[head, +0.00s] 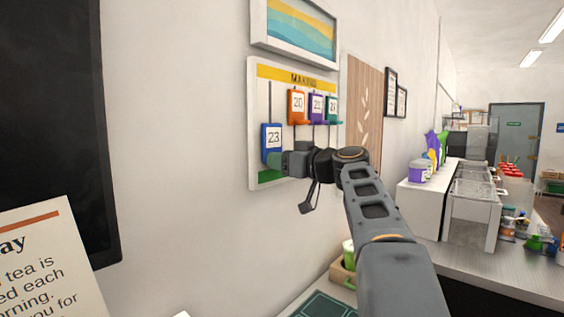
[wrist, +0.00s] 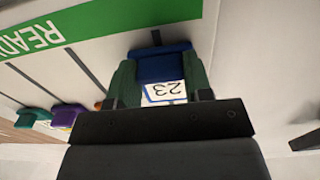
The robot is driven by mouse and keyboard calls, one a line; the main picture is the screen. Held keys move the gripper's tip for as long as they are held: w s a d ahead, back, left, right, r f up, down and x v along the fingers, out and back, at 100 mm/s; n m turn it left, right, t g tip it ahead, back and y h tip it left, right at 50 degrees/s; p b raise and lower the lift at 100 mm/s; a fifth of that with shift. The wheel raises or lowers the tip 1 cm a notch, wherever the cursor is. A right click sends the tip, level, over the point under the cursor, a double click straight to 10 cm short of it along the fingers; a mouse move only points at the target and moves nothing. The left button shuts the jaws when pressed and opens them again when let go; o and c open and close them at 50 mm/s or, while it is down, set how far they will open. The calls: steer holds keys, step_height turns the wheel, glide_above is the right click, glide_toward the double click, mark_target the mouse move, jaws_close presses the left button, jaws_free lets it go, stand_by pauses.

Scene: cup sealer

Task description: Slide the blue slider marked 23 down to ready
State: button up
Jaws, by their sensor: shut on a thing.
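The blue slider marked 23 (head: 271,138) is on the leftmost track of the white wall board (head: 253,110), well below the other sliders. In the wrist view the blue slider (wrist: 160,65) appears upside down between the two green fingers. My gripper (head: 283,159) is shut on it, and the gripper also shows in the wrist view (wrist: 159,78). The green READY strip (wrist: 85,28) runs along the board's bottom, and a part of it shows in the head view (head: 270,176). In the wrist view a narrow white gap shows between slider and strip.
The orange slider 20 (head: 297,106), a purple slider (head: 317,107) and a teal slider (head: 332,109) stay high on their tracks to the right. A framed picture (head: 303,30) hangs above. A counter with machines (head: 474,200) stands at right.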

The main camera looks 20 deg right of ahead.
steer(key=o, duration=0.8)
steer(key=shift+w+f, duration=0.1)
steer(key=shift+f, duration=0.25)
steer(key=o, duration=0.5)
steer(key=shift+r, duration=0.15)
steer(key=b+v, duration=0.4)
steer(key=v, duration=1)
